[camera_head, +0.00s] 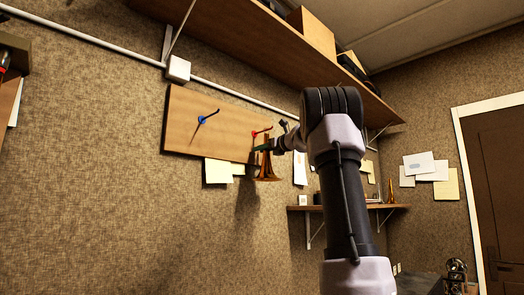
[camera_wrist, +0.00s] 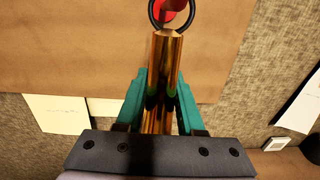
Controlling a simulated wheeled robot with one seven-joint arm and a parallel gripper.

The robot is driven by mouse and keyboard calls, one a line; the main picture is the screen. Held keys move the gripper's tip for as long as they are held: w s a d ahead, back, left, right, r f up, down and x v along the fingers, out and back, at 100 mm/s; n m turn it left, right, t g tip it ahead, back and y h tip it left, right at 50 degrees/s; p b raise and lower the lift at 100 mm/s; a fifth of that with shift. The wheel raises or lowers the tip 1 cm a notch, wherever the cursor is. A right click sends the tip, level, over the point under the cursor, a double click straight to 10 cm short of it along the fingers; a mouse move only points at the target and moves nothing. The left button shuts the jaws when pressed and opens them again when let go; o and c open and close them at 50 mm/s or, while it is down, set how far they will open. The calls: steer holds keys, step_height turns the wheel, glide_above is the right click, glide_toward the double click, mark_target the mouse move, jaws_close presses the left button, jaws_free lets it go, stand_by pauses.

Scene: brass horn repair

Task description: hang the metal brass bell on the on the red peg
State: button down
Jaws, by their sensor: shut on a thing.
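The brass bell (camera_head: 267,172) hangs flared end down in my gripper (camera_head: 266,146), just below the red peg (camera_head: 260,132) in the head view. In the wrist view my gripper (camera_wrist: 162,98) has its teal fingers shut on both sides of the bell's brass tube (camera_wrist: 164,62). A black ring (camera_wrist: 153,14) tops the tube. The red peg (camera_wrist: 172,5) shows inside the ring's outline at the top edge. I cannot tell whether the peg passes through the ring or is only behind it. The bell's flared end is hidden in the wrist view.
The wooden board (camera_head: 180,123) on the wall also carries a blue peg (camera_head: 202,119) on the left. Papers (camera_head: 218,171) are on the wall below it. A long shelf (camera_head: 240,45) runs above, and a small shelf (camera_head: 297,208) is at lower right.

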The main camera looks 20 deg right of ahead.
steer(key=shift+c, duration=2.2)
jaws_free()
steer(key=shift+s, duration=0.15)
